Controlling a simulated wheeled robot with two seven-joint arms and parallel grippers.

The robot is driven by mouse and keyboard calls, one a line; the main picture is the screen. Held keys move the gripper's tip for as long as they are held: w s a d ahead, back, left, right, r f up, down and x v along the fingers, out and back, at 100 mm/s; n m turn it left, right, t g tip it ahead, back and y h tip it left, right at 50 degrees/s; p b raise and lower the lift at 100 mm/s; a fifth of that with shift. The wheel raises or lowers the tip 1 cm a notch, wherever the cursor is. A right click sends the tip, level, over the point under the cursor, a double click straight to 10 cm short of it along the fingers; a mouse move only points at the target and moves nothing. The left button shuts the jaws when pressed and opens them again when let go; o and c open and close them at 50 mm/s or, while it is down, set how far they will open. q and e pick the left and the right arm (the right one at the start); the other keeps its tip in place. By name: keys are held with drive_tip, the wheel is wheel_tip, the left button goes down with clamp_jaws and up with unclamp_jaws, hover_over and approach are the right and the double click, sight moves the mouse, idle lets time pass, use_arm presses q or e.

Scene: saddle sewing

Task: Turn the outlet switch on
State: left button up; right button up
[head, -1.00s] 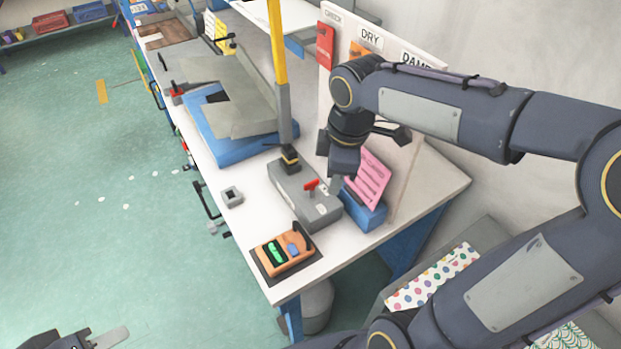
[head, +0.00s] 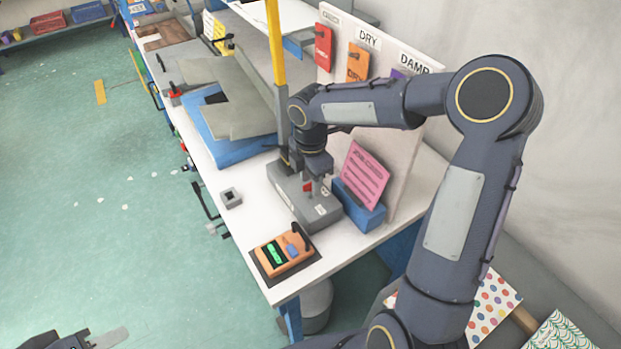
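The grey outlet box (head: 297,205) lies on the white workbench, with a small red switch (head: 308,187) and a socket on its top. My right gripper (head: 317,185) points down over the box, right at the red switch. Its fingers partly hide the switch, and I cannot tell whether they touch it or how far apart they are. My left gripper (head: 108,338) shows only in part at the bottom left edge, far from the box.
An orange control box (head: 284,256) with green and blue buttons sits at the bench's near corner. A pink card (head: 364,176) in a blue holder (head: 358,210) stands right of the outlet box. A small grey block (head: 231,199) lies to its left.

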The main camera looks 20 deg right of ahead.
drive_tip(key=shift+f, duration=0.25)
drive_tip(key=shift+c, duration=0.2)
clamp_jaws()
